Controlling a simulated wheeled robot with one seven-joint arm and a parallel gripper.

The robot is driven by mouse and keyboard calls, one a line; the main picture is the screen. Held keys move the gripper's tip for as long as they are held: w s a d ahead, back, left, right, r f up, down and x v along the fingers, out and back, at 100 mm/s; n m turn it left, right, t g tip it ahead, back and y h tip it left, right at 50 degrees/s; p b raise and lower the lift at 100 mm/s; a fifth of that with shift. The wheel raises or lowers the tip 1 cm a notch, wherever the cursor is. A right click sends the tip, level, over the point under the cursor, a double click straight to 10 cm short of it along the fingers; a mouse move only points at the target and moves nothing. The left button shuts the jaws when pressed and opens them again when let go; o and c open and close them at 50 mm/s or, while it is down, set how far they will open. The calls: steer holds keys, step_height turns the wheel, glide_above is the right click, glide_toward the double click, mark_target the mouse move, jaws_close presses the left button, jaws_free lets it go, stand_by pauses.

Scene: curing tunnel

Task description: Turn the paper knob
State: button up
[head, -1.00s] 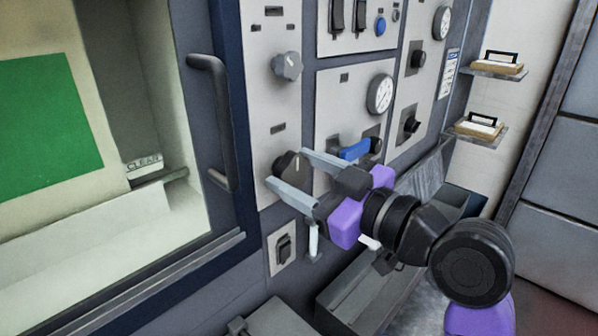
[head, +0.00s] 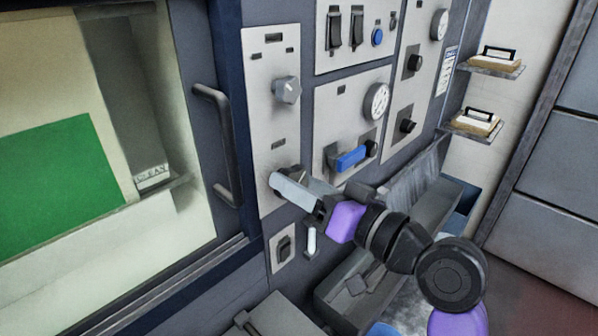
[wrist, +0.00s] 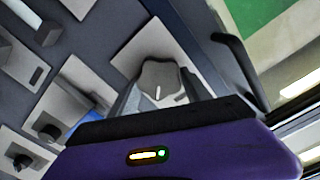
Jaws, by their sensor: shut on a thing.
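The lower dark knob (head: 290,172) is on the narrow light panel beside the oven door, mostly hidden by my gripper (head: 284,187). In the wrist view the knob (wrist: 160,80) has lobed edges and a short white pointer mark, and it sits between my two fingers. My gripper is shut on this knob. A grey lobed knob (head: 286,90) sits higher on the same panel, clear of my gripper. I cannot read any label that tells which one is the paper knob.
A dark door handle (head: 222,145) stands out left of the panel. A blue lever (head: 351,158), a gauge (head: 376,101) and black knobs (head: 407,126) are to the right. A metal trough (head: 335,283) lies under my arm.

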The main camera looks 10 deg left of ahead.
steer(key=m+p, duration=0.3)
steer(key=m, duration=0.1)
steer(key=shift+w+m, duration=0.1)
steer(key=shift+m, duration=0.2)
steer(key=shift+f, duration=0.15)
stand_by(0.3)
steer(key=o, duration=1.4)
steer(key=shift+d, duration=0.1)
steer(key=b+v, duration=0.1)
steer(key=v, duration=0.6)
steer(key=shift+s+d+b, duration=0.3)
steer(key=shift+b, duration=0.1)
